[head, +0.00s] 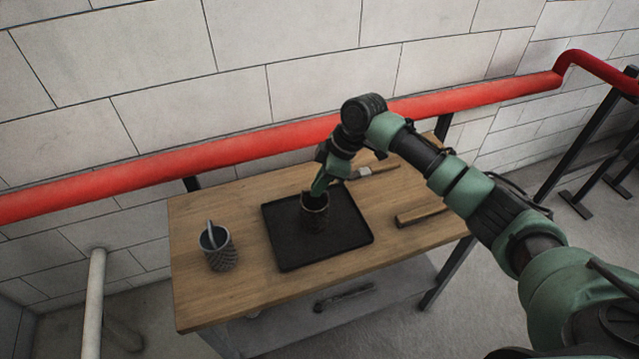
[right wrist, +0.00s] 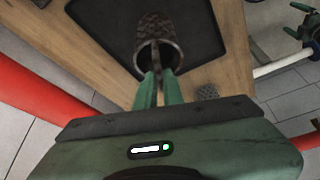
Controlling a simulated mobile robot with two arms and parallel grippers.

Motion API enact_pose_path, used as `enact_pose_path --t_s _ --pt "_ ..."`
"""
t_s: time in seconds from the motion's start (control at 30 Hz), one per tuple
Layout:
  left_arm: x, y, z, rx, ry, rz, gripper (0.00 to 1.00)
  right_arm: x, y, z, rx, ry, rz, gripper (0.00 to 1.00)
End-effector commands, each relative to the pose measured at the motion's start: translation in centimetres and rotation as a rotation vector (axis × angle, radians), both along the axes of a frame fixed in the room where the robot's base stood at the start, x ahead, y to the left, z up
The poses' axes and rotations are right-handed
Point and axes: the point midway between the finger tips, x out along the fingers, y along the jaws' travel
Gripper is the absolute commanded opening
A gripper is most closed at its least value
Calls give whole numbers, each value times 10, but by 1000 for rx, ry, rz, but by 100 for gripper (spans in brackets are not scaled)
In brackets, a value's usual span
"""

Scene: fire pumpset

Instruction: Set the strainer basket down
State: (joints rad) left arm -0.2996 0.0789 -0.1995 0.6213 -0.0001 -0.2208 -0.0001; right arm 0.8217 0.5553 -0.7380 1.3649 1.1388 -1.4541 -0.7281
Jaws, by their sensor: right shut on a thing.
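The strainer basket (head: 314,218) is a dark, textured open cup, roughly upright over the middle of a black tray (head: 283,258) on the wooden table. It also shows in the right wrist view (right wrist: 158,28), mouth toward the camera. I cannot tell whether the basket's base touches the tray. My left gripper does not show clearly in either view.
A brush (head: 370,172) and a wooden-handled tool (head: 421,215) lie to the right. A red pipe (head: 230,153) runs behind the table (head: 190,300). The front left tabletop is clear.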

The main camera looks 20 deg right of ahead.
Motion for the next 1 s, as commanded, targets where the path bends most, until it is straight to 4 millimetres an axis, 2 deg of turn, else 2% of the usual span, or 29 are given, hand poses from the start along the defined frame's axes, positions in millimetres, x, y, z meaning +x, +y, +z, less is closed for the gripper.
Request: enact_pose_path --t_s 0.07,0.1,0.13,0.17,0.57,0.67,1.0 --pt "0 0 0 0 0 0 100 0 0 -2 2 -2 0 0" --pt "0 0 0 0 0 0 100 0 0 -2 0 0 0 20" --pt "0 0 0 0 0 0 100 0 0 -2 0 0 0 28" --pt "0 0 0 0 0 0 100 0 0 -2 0 0 0 30" --pt "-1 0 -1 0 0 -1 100 0 -2 5 0 -2 -2 30" --pt "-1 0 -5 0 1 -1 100 -1 -7 17 0 -3 -2 30" --pt "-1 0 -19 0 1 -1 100 -11 -32 83 0 -5 -1 30"
